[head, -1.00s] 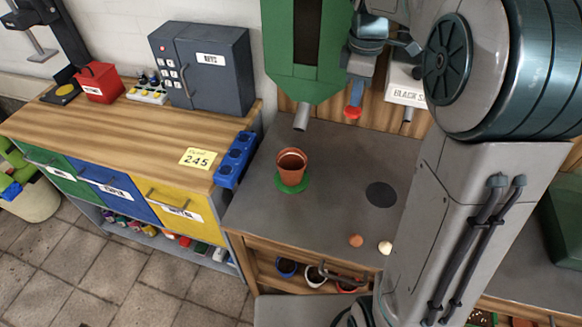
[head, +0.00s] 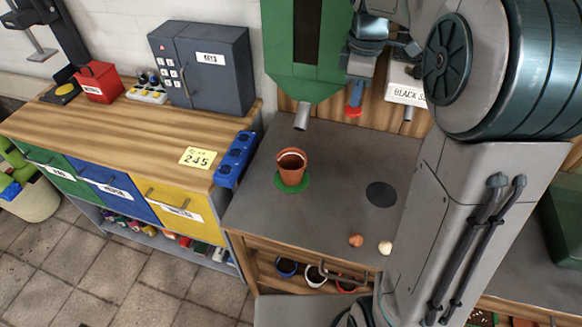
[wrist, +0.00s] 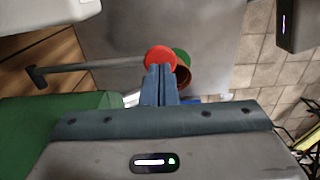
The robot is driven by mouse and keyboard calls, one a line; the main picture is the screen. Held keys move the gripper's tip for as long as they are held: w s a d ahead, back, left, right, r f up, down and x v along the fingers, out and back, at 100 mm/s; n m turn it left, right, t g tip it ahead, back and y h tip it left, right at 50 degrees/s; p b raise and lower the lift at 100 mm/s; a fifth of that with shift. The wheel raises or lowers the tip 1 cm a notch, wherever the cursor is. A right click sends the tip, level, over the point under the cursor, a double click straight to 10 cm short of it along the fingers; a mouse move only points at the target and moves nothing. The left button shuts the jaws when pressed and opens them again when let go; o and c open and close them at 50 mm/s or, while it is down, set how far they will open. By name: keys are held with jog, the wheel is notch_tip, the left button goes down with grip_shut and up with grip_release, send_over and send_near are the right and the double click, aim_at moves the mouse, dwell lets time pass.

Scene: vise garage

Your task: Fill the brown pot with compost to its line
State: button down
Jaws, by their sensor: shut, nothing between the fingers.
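The brown pot (head: 291,168) stands upright on a green disc (head: 301,184) on the grey bench, with a pale line near its rim. I cannot make out compost inside. A green hopper (head: 290,75) with a grey spout (head: 301,117) hangs just above and behind the pot. My gripper (head: 355,96) is shut, its blue fingers at a red knob (head: 353,112) right of the spout. In the wrist view the closed fingertips (wrist: 159,70) overlap the red knob (wrist: 160,57), apparently touching it; a grey rod (wrist: 85,67) runs toward it. The pot (wrist: 183,76) is partly hidden there.
A dark round patch (head: 381,194), a brown ball (head: 356,240) and a cream ball (head: 386,248) are on the bench to the right. A labelled white box (head: 407,92) is behind. A blue rack (head: 236,160) stands left of the pot.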

aim_at(353, 109)
jog(key=shift+f+b, duration=1.85)
jog(key=shift+f, duration=1.05)
jog(key=shift+r, duration=0.1)
notch_tip(353, 109, up, 6)
jog(key=p, duration=0.5)
